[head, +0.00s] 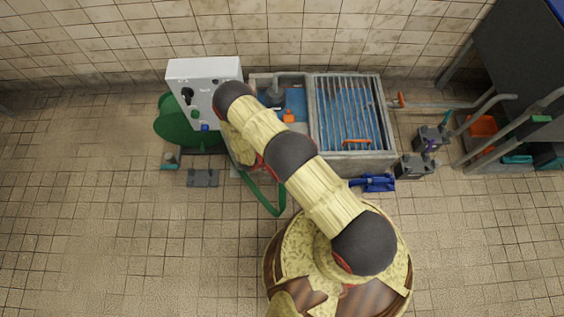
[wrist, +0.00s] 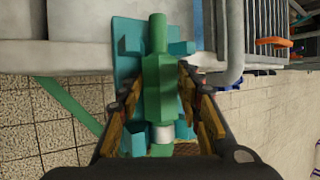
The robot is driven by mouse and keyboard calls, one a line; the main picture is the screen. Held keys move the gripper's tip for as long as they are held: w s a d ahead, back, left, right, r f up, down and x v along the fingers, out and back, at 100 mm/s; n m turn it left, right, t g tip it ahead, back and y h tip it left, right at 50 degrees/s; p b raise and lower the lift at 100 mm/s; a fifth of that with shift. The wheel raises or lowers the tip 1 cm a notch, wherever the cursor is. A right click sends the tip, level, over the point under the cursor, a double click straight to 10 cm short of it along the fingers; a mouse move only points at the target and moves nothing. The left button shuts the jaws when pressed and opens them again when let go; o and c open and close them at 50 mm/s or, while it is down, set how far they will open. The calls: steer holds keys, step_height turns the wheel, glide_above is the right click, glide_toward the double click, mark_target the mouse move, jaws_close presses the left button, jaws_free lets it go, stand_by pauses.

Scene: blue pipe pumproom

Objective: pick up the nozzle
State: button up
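The green nozzle (wrist: 159,85) lies in a teal holder (wrist: 128,38) beside a pale grey panel in the wrist view. It has a narrow tip at the top and a white band near its lower end. My gripper (wrist: 160,85) has one finger on each side of the nozzle's thick middle. The fingertips are very close to its sides; whether they press on it I cannot tell. In the head view my arm hides the nozzle and the gripper.
A white panel cabinet (head: 203,70) with a green reel (head: 171,122) stands against the wall. A grated grey basin (head: 345,115) is to its right. A green hose (head: 265,200) hangs down nearby. A blue tool (head: 374,183) lies on the floor. The left floor is mostly clear.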

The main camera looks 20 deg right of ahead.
jaws_close()
steer(key=shift+r, duration=0.1)
stand_by(0.3)
